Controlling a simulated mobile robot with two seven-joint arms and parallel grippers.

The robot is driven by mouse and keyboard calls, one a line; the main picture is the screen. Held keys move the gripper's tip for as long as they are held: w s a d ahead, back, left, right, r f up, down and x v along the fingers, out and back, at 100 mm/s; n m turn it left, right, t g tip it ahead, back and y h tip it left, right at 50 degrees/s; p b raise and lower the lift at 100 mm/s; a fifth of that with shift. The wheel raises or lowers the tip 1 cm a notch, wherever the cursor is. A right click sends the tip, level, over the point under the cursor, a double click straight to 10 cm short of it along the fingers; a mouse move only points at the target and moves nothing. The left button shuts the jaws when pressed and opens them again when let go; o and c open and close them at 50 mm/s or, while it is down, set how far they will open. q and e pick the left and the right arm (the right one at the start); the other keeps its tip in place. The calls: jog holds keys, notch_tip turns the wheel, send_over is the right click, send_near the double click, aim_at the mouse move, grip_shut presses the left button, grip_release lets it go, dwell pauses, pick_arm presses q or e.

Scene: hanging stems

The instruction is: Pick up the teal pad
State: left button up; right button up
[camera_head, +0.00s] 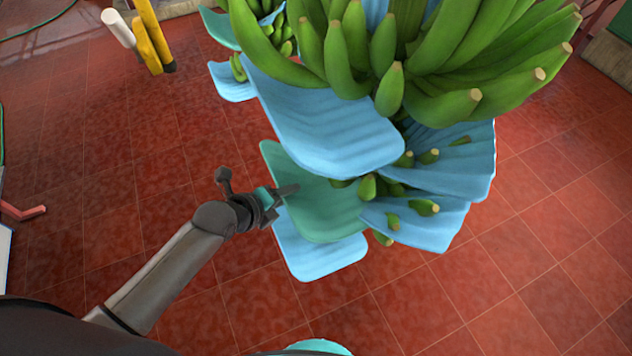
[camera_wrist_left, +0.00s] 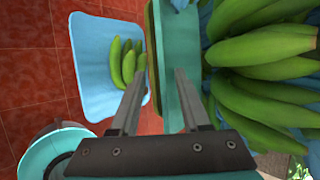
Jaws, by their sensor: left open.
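The teal pad (camera_head: 318,205) hangs among the banana stems in the head view, below a large blue pad and above another blue one. Its left edge faces my left gripper (camera_head: 284,191), whose fingers are at that edge. In the left wrist view, the teal pad (camera_wrist_left: 174,65) appears edge-on between the two open fingers of my left gripper (camera_wrist_left: 156,75). I cannot tell whether either finger touches it. My right gripper is in neither view.
A blue pad (camera_head: 325,125) and green bananas (camera_head: 440,60) hang just above. Another blue pad (camera_head: 318,258) hangs below, and more are at the right (camera_head: 420,218). A second teal pad (camera_head: 218,28) is at upper left. Yellow posts (camera_head: 150,38) stand on open red-tiled floor.

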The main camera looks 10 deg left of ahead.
pick_arm(q)
jog(key=shift+w+r+x, duration=0.15)
jog(key=shift+x, duration=1)
jog(key=shift+w+r+x, duration=0.1)
jog(key=shift+w+x, duration=0.1)
jog(key=shift+x, duration=0.95)
jog(key=shift+a, duration=0.2)
grip_shut()
